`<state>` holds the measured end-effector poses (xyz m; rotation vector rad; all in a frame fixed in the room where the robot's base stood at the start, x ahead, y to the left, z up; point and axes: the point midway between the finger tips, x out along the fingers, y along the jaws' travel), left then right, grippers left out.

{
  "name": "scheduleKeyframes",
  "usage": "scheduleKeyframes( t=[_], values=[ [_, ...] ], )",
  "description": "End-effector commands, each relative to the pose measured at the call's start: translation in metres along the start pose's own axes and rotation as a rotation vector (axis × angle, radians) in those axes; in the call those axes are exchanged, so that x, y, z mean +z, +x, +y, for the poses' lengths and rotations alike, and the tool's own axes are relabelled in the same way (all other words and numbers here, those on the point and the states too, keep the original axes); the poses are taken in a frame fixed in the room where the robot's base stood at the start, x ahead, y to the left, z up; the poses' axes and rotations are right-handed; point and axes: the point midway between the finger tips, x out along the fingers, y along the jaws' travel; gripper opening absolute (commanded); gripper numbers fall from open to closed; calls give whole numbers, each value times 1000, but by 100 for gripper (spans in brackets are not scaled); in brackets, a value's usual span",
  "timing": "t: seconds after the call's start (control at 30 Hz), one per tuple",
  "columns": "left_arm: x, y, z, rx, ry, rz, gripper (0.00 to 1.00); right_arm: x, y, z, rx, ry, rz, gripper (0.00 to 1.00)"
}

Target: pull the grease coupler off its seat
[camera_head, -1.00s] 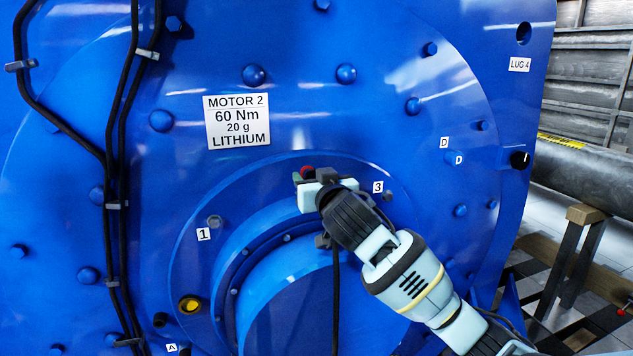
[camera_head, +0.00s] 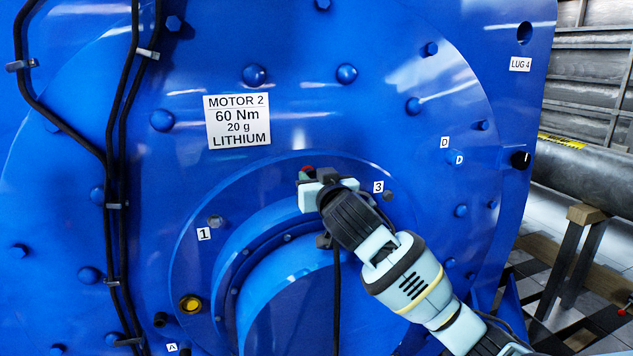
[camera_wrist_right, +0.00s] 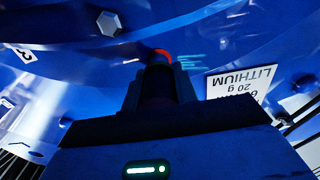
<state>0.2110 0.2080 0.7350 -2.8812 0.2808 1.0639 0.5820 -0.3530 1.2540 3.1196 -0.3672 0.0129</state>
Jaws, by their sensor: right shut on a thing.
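My right gripper (camera_head: 312,180) is at the upper rim of the round flange on the blue motor, left of the "3" label (camera_head: 378,186). It is shut on the grease coupler (camera_head: 308,170), a small dark part with a red end. In the right wrist view the coupler (camera_wrist_right: 160,57) stands between the dark fingers (camera_wrist_right: 158,95), its red end against the blue face. Most of it is hidden by the fingers, and I cannot tell whether it is still on its seat. A black hose or cable (camera_head: 336,300) hangs below the gripper. My left gripper is not in view.
A white plate reading "MOTOR 2, 60 Nm, 20 g, LITHIUM" (camera_head: 237,121) is above left. Bolts stud the motor face. Black cables (camera_head: 118,180) run down the left.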

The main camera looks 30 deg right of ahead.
Motion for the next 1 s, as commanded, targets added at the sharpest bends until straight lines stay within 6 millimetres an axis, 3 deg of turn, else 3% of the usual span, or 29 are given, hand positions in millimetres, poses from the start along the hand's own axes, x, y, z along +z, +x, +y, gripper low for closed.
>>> scheduleKeyframes(
  t=[0.23,1.0],
  values=[
    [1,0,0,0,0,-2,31,0,0,3,7,0,-1,0],
    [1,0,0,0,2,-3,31,4,-27,1,3,-1,-10,0]
  ],
)
